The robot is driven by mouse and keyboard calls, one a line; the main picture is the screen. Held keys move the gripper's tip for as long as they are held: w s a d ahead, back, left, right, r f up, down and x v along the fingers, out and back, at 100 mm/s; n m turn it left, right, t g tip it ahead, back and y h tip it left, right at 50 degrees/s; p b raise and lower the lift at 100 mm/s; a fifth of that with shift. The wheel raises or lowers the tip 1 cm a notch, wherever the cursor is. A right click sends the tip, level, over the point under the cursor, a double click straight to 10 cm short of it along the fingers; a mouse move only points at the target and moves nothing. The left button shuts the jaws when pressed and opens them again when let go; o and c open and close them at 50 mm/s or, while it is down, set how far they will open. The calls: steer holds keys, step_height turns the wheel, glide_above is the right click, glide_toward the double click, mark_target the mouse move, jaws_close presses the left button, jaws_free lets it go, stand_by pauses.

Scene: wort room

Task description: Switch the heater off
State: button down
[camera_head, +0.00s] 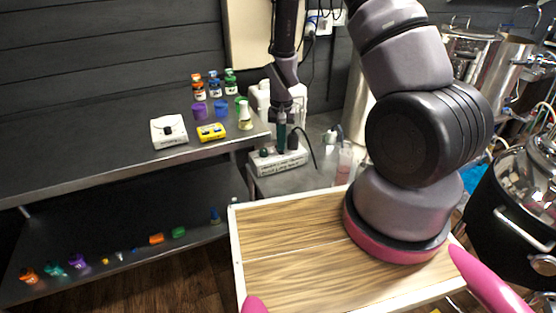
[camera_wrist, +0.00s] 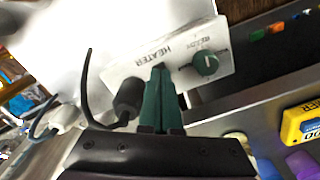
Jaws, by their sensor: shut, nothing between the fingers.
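The heater unit is a white box (camera_head: 278,165) with a printed label on the steel surface beside the shelf. In the wrist view its white panel (camera_wrist: 222,37) reads "HEATER" and carries a round dark green knob (camera_wrist: 205,64) with a pale mark. The knob also shows in the head view (camera_head: 264,152). A black plug or connector (camera_wrist: 130,96) with a cable sits on the left of the panel. My gripper (camera_wrist: 158,72) has its dark green fingers together and empty, at the panel by the HEATER lettering and left of the knob. I cannot tell whether they touch. It comes down from above in the head view (camera_head: 281,149).
A steel shelf (camera_head: 90,165) at the left holds several small bottles, a white device (camera_head: 169,131) and a yellow meter (camera_head: 211,132). A wooden-topped surface (camera_head: 290,240) lies in front. Steel vessels stand at the right.

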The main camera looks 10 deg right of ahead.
step_height(320, 180, up, 6)
steer(key=shift+r, duration=0.15)
stand_by(0.5)
steer(key=shift+r, duration=0.1)
steer(key=s+d+r+t+y, duration=0.1)
steer(key=s+r+t, duration=0.1)
steer(key=r, duration=0.9)
steer(key=s+d+r+t+y, duration=0.1)
steer(key=s+d+r, duration=0.1)
steer(key=r, duration=1)
steer(key=s+d+r+t, duration=0.2)
steer(key=s+r+t, duration=0.2)
steer(key=s+r, duration=0.9)
steer(key=shift+s+d, duration=0.4)
steer(key=shift+s, duration=0.65)
steer(key=shift+r, duration=0.1)
